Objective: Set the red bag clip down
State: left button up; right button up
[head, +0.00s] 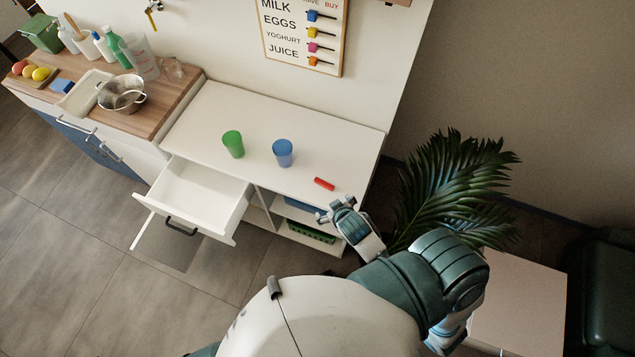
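The red bag clip (324,184) lies flat on the white countertop (250,110), near its front right edge and to the right of the blue cup. My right gripper (336,208) is just in front of the clip, by the counter's front edge. Its fingers look spread with nothing between them, and it appears apart from the clip. My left gripper is not in view.
A green cup (233,144) and a blue cup (283,152) stand on the counter. An open, empty white drawer (195,195) juts out below. A plant (450,185) is at the right. The counter's back right is clear.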

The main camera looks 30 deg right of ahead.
jog(key=w+a+r+n+t+y, duration=0.1)
jog(key=w+a+r+n+t, duration=0.1)
jog(key=w+r+t, duration=1.1)
jog(key=s+a+r+n+g+y, duration=0.2)
jog(key=a+r+n+g+y, duration=0.9)
jog(key=a+r+n+y, duration=0.75)
jog(key=n+g+h, duration=0.3)
jog(key=g+h, duration=0.7)
jog(key=h, duration=0.8)
send_over(324, 182)
notch_tip(324, 182, down, 17)
jog(key=shift+h, duration=0.25)
jog(key=f, duration=0.3)
jog(key=f+p, duration=0.1)
jog(key=f, duration=0.7)
jog(key=shift+w+d, duration=0.2)
jog(key=shift+d, duration=0.15)
jog(key=shift+s+a+f+p, duration=0.15)
jog(key=shift+f+p, duration=0.1)
jog(key=shift+f, duration=1.35)
jog(key=shift+s+a+f+p, duration=0.15)
jog(key=shift+f+p, duration=0.1)
jog(key=shift+f, duration=1.35)
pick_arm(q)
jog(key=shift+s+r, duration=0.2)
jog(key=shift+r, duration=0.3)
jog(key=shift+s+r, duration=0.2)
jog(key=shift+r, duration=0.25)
pick_arm(e)
jog(key=c, duration=0.7)
